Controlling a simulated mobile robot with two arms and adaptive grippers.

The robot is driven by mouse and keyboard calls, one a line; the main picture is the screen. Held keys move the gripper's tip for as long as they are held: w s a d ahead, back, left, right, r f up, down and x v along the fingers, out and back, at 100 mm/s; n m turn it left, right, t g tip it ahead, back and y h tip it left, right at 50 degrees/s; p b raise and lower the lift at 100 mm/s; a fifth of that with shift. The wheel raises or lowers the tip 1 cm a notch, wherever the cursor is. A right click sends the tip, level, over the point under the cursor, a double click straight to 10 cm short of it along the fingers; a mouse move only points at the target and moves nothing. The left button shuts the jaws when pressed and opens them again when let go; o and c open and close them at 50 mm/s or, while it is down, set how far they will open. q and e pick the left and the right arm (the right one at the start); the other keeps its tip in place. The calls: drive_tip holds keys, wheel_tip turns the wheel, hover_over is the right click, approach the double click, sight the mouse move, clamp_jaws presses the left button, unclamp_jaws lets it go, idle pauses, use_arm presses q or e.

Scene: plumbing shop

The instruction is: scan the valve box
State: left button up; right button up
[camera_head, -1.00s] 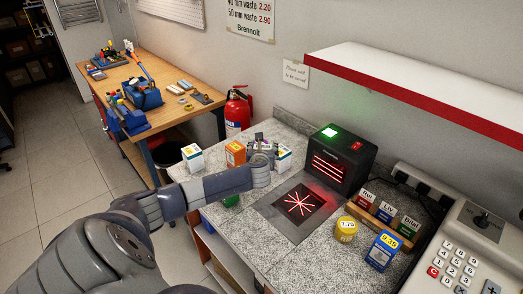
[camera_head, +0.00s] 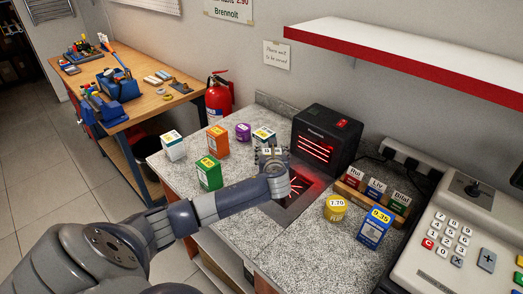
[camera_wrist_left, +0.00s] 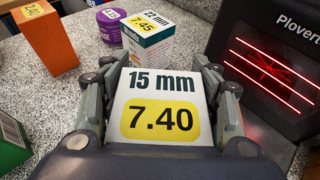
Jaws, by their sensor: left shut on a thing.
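My left gripper (camera_head: 270,155) is shut on a white box (camera_wrist_left: 165,108) with a yellow price patch. In the left wrist view its top reads "15 mm" and "7.40", with a finger on either side. In the head view my gripper mostly hides this box. They are at the left edge of the scanner's glass plate (camera_head: 298,188), which shows red lines. The black scanner (camera_head: 325,140) stands behind and to the right, its front lit with red lines; it also shows in the left wrist view (camera_wrist_left: 265,65). My right gripper is not in view.
A yellow tin (camera_head: 336,209) and blue box (camera_head: 375,229) stand right, near the till (camera_head: 465,235).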

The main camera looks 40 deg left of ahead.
use_arm(q)
drive_tip(key=d, duration=0.2)
drive_tip(key=d+b, duration=0.1)
drive_tip(key=d, duration=0.1)
drive_tip(key=shift+s+d+f, duration=0.15)
drive_tip(key=shift+d+f, duration=0.05)
drive_tip(key=shift+d, duration=0.05)
drive_tip(key=s+d+p, duration=0.1)
drive_tip(key=d+p, duration=0.3)
drive_tip(key=d, duration=0.7)
drive_tip(key=shift+d+r, duration=0.3)
drive_tip(key=shift+r, duration=0.05)
drive_tip(key=shift+r, duration=0.1)
